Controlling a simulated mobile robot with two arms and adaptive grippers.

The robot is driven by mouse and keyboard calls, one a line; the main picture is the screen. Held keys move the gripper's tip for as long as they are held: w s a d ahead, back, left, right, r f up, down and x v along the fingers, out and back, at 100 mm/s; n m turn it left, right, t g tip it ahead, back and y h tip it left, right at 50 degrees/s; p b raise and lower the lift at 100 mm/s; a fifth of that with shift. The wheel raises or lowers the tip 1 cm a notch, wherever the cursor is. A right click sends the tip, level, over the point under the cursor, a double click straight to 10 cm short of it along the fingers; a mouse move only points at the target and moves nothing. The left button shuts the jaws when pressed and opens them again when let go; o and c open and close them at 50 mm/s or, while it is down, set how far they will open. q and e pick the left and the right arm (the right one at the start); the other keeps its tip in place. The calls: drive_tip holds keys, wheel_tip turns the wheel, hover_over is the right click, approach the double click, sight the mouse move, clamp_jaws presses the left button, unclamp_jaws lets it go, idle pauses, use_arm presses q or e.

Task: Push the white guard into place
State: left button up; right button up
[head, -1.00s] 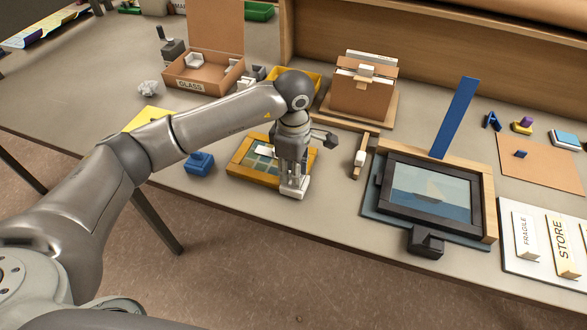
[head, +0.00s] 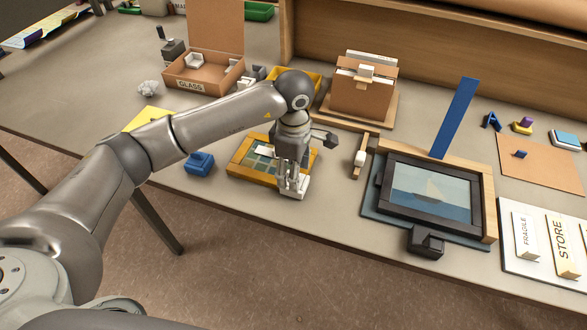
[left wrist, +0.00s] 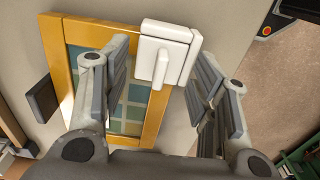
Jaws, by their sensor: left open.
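The white guard (left wrist: 165,48) is a white block with a raised rib. It sits at one corner of the yellow wooden frame (left wrist: 57,60), overlapping its edge in the left wrist view. In the head view the guard (head: 299,189) is partly hidden by my gripper at the near right corner of the frame (head: 240,171). The frame holds a panel of green and blue squares (left wrist: 136,105). My left gripper (left wrist: 160,65) is open, with one finger on each side of the guard's rib; I cannot tell whether it touches. My right gripper is not in view.
A blue block (head: 199,163) lies left of the frame. A wooden stick with a white piece (head: 360,158) lies to its right. Farther right is a dark picture frame (head: 385,205) with a dark clamp (head: 426,241). The GLASS box (head: 190,84) stands behind.

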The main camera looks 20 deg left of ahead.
use_arm(q)
drive_tip(key=shift+r+p, duration=1.15)
drive_tip(key=shift+r, duration=1.8)
drive_tip(key=shift+r, duration=0.2)
wheel_tip(320, 180, up, 12)
drive_tip(key=shift+f, duration=0.2)
